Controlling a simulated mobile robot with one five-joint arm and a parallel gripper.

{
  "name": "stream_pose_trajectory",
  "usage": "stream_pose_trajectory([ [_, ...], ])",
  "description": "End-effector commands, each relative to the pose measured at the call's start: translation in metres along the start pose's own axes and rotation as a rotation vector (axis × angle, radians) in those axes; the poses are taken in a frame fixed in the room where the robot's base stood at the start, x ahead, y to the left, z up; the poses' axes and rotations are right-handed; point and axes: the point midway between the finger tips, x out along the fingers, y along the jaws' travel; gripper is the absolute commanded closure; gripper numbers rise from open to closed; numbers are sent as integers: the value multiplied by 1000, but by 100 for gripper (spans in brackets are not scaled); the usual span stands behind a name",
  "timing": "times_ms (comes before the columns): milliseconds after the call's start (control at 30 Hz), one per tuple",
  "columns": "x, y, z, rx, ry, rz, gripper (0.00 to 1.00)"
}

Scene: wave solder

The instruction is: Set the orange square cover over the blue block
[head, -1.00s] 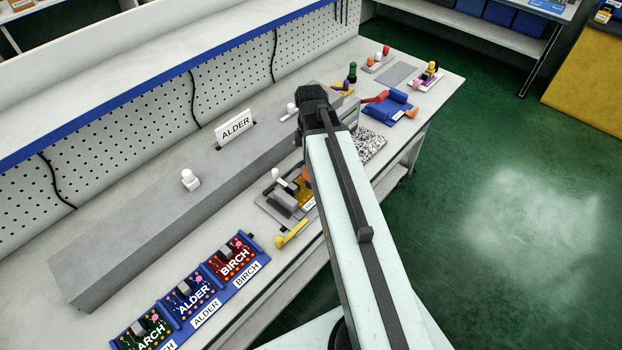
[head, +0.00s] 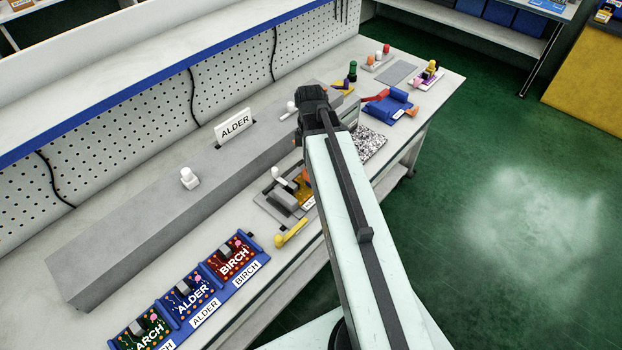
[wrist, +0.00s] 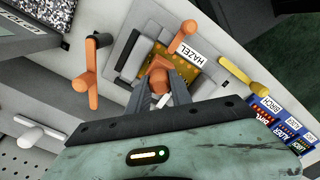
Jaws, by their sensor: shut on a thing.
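In the wrist view my gripper (wrist: 160,88) is shut on a small orange piece (wrist: 160,74), which looks like the orange cover. It is held over the yellow board (wrist: 183,66) labelled HAZEL, and I cannot tell whether it touches the board. The board sits in a grey fixture with a dark grey block beside it. I cannot make out the blue block; it may be hidden under the orange piece or my fingers. In the head view my arm hides the gripper tips, and part of the yellow board (head: 301,190) shows beside my arm.
Orange levers (wrist: 93,72) and (wrist: 184,36) stand close on two sides of the fixture. A yellow handle (head: 291,233) lies near the bench front. A blue rack (head: 254,262) holds labelled boards. A long grey ledge (head: 130,232) with white knobs runs behind. A blue fixture (head: 388,110) stands farther along.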

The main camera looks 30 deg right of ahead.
Motion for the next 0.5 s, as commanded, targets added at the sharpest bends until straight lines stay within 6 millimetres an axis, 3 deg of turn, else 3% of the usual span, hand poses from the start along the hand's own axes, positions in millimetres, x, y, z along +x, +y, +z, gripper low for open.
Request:
stream_pose_trajectory([
  [500,17,0,0,0,0,0,100],
])
